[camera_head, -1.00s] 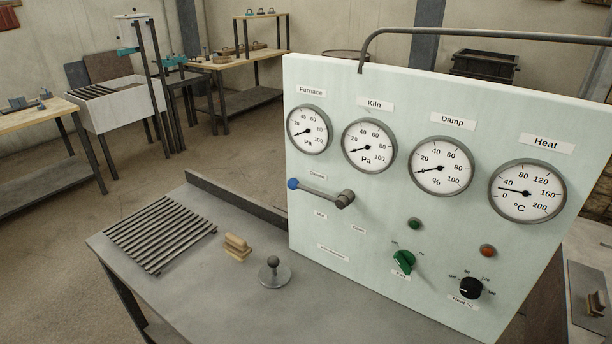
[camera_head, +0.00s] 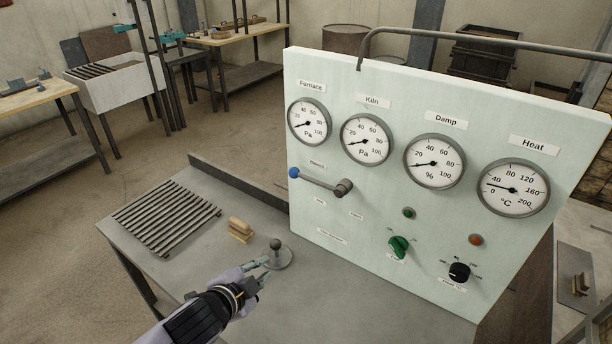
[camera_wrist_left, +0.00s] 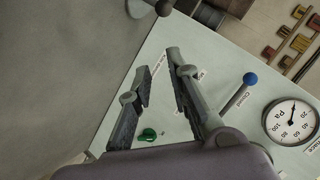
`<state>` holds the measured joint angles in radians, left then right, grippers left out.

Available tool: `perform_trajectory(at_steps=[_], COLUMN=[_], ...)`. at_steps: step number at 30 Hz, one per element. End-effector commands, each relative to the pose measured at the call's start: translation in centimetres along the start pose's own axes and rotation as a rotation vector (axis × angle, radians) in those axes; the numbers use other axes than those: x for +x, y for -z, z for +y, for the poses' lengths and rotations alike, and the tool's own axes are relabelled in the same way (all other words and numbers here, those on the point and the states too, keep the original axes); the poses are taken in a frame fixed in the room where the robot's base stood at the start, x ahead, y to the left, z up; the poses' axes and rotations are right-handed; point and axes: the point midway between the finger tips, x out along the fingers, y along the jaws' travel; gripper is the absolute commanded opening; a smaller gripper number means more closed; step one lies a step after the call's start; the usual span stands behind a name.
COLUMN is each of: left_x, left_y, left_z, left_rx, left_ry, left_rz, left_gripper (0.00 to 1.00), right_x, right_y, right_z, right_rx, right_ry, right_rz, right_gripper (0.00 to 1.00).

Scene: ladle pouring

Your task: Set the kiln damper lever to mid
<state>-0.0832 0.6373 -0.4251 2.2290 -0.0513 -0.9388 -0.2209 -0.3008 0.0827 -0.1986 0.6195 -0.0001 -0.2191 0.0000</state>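The kiln damper lever (camera_head: 318,180) is a grey bar on the pale green panel (camera_head: 370,225), below the Furnace and Kiln gauges. Its blue knob (camera_head: 294,173) is at the left end and its dark pivot (camera_head: 344,187) at the right. The bar slopes slightly, under a small label. My left gripper (camera_head: 264,272) is open and empty, low in front of the panel and below the lever, over the bench. In the left wrist view, the open fingers (camera_wrist_left: 160,72) point toward the panel, and the blue knob (camera_wrist_left: 250,78) shows to their right. My right gripper is not in view.
A round-based knobbed tool (camera_head: 278,257), a wooden block (camera_head: 240,229) and a slatted rack (camera_head: 166,217) lie on the grey bench (camera_head: 300,305). A green knob (camera_head: 398,246) and a black knob (camera_head: 459,272) stick out of the panel. Space directly before the lever is clear.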

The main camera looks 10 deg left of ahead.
Motion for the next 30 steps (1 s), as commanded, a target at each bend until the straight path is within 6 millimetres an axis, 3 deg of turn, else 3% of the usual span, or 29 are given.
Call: perform_trajectory(at_steps=[1,3,9,17,22,30], left_x=[0.0,-0.2,-1.6,-1.7,0.6,6.0], left_y=[1.8,3.9,7.2,8.3,9.5,11.8], left_z=[-2.9,-5.9,-11.0,-12.7,-13.1,-13.6], left_rx=[0.125,0.289,0.627,0.742,0.738,0.738], left_ry=[0.052,0.110,0.217,0.250,0.250,0.249], left_rz=[0.066,0.152,0.293,0.336,0.336,0.336], left_gripper=[0.18,0.18,0.18,0.18,0.18,0.18], right_x=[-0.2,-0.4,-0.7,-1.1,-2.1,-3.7], right_y=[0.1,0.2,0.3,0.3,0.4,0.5], right_z=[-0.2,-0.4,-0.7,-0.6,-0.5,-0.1], right_rx=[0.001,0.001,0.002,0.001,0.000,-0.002], right_ry=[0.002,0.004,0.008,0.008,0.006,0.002], right_rz=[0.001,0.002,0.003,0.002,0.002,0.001], right_gripper=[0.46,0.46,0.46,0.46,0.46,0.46])
